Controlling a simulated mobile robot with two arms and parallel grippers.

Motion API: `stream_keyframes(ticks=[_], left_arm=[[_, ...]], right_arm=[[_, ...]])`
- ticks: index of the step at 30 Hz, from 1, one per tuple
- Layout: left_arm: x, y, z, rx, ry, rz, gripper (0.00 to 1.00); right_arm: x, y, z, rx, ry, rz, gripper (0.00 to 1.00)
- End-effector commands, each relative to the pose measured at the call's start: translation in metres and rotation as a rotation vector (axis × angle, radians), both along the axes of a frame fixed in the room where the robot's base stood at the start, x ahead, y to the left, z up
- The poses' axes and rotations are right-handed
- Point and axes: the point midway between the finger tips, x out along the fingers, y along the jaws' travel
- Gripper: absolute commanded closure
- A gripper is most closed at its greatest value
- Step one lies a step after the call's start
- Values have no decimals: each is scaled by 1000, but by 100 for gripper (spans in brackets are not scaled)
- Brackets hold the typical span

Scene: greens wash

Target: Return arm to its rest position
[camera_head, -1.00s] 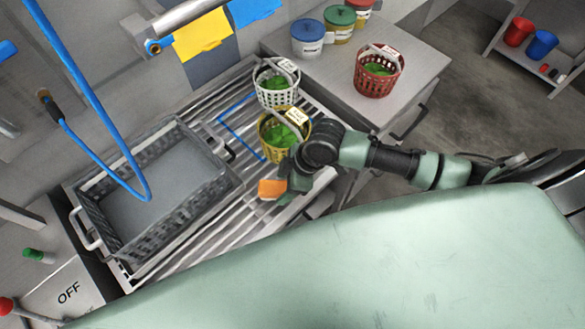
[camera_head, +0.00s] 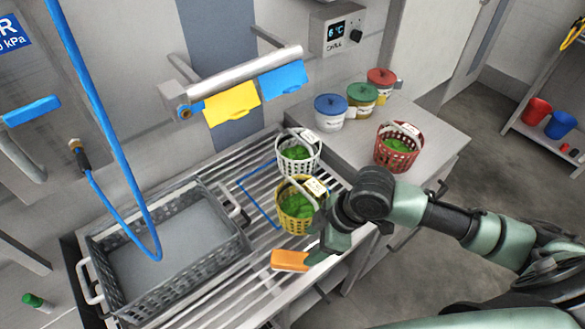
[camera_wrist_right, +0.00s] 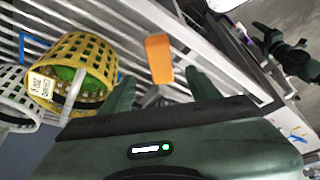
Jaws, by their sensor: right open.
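My right gripper (camera_head: 318,252) is open over the front of the slatted drainboard, just right of an orange block (camera_head: 290,260). In the right wrist view the gripper (camera_wrist_right: 160,88) has its two fingers apart, with nothing held between them. The orange block (camera_wrist_right: 158,58) lies beyond the fingertips there. A yellow basket (camera_head: 297,227) with greens and a white tag stands close behind the gripper. It also shows at left in the wrist view (camera_wrist_right: 95,60). My left gripper cannot be made out; a dark green arm part shows at upper right in the wrist view.
A white basket (camera_head: 285,165) and a red basket (camera_head: 380,158) hold greens. A grey crate (camera_head: 112,300) stands at left, with a blue hose (camera_head: 105,115) hanging over it. Lidded tubs (camera_head: 331,117) stand on the side counter (camera_head: 435,150). Floor shows at right.

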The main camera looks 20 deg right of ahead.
Motion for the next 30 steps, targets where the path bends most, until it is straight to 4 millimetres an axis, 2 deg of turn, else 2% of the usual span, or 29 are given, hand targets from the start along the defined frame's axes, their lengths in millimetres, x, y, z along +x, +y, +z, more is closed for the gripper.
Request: stream_keyframes(ticks=[5,10,12,14,20,26,30], left_arm=[[0,0,0,0,0,0,39],[0,0,0,0,0,0,39],[0,0,0,0,0,0,39],[0,0,0,0,0,0,39],[0,0,0,0,0,0,39],[0,0,0,0,0,0,39],[0,0,0,0,0,0,39]], right_arm=[[-1,2,-1,3,-1,-2,39],[-15,32,-5,49,-21,-66,39],[-23,44,-6,72,-36,-150,39],[-29,46,-6,83,-43,-243,39],[-49,25,-11,61,-29,-537,39],[-80,-10,-20,-7,15,-796,39],[-109,-38,-25,-75,54,-964,39]])
